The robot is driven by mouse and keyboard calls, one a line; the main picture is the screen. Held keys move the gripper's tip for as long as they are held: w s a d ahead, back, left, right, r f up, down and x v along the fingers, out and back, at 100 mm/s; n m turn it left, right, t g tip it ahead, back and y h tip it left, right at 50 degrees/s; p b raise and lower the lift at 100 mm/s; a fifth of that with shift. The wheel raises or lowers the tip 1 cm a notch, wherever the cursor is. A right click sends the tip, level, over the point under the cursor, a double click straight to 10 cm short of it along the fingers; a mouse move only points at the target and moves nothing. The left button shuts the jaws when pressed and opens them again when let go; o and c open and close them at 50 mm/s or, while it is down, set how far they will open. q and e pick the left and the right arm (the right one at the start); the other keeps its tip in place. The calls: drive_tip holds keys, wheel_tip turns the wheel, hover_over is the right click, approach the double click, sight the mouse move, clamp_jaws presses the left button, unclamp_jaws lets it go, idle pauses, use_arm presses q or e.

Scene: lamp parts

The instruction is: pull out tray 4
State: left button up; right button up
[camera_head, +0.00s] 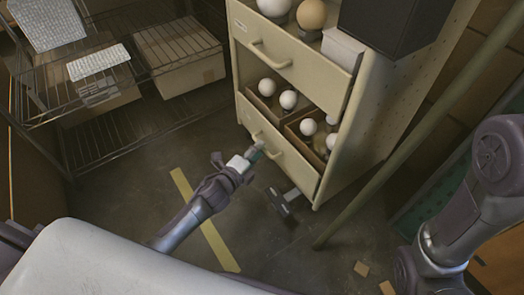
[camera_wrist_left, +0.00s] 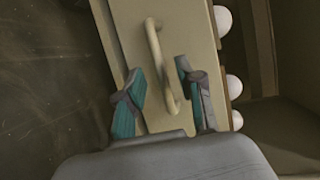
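A cream metal cabinet (camera_head: 375,115) stands at the upper middle of the head view. Its lower tray front (camera_head: 285,162) has a pale bar handle, which shows in the left wrist view (camera_wrist_left: 153,40). No number is readable on it, so I cannot tell which tray is tray 4. My left gripper (camera_head: 256,150) is at this front. In the left wrist view the left gripper (camera_wrist_left: 158,72) is open, with one finger on each side of the handle. Contact is not clear. My right arm shows at the right; its gripper is out of view.
Bins with white bulbs (camera_head: 288,100) show above the lower front. An upper drawer front (camera_head: 285,60) has bulbs above it. A wire rack (camera_head: 110,148) with boxes stands left. A pole (camera_head: 420,130) leans right of the cabinet. Floor with yellow tape (camera_head: 218,245) is mostly clear.

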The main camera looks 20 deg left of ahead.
use_arm(q)
drive_tip(key=shift+b+x, duration=0.45)
drive_tip(key=shift+x, duration=1.05)
clamp_jaws()
